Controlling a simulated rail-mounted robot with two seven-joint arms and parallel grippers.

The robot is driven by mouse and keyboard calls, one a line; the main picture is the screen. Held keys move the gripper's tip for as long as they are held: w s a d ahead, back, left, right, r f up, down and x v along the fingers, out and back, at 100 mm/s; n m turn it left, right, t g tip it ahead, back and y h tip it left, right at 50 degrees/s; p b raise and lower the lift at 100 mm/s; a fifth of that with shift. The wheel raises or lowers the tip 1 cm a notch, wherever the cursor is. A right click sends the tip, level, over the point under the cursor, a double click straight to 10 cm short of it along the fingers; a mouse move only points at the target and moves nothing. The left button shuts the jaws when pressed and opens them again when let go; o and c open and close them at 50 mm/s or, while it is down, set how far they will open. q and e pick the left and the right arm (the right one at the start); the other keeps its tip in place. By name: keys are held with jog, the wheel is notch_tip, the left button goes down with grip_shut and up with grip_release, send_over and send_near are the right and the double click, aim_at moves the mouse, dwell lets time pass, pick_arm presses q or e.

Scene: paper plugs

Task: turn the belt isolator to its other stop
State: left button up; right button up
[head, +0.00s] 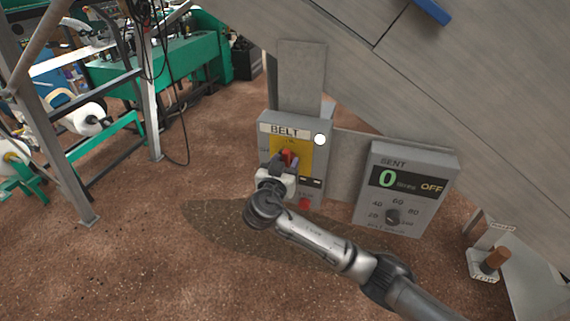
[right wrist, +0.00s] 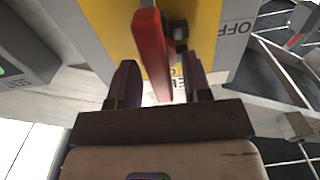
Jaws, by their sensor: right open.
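The belt isolator is a grey box labelled BELT (head: 266,143) with a yellow plate and a red handle (head: 290,156) on its front. My right gripper (head: 281,164) is at the handle and partly hides it. In the right wrist view the red handle (right wrist: 152,55) reaches down between the two dark fingers of my right gripper (right wrist: 162,88). The fingers are open, with a gap visible on the right side of the handle. An OFF mark (right wrist: 235,28) shows beside the yellow plate. My left gripper is not in view.
A grey SENT box (head: 440,160) with a green 0, the word OFF and a dark knob (head: 393,216) stands to the right. A sloping grey panel (head: 400,90) hangs above. Brown floor lies open to the left.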

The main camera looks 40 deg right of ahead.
jog(key=shift+c, duration=0.4)
jog(key=c, duration=0.7)
jog(key=shift+w+r+n+p, duration=0.1)
jog(key=shift+r+n+p, duration=0.05)
jog(key=shift+n+p, duration=1.4)
jog(key=n+p, duration=0.4)
jog(key=n, duration=0.1)
jog(key=shift+w+a+n+p, duration=0.15)
jog(key=shift+n+p, duration=0.1)
jog(key=shift+p, duration=0.05)
jog(key=n+p, duration=0.4)
jog(key=n, duration=0.1)
jog(key=shift+w+f+p, duration=0.1)
jog(key=shift+f+p, duration=0.15)
jog(key=shift+p, duration=0.05)
jog(key=shift+f+n+p, duration=0.2)
jog(key=shift+n+p, duration=0.55)
jog(key=shift+n, duration=0.35)
jog(key=shift+f+n+p, duration=0.15)
jog(key=shift+n+p, duration=0.6)
jog(key=shift+n, duration=0.35)
jog(key=o, duration=0.8)
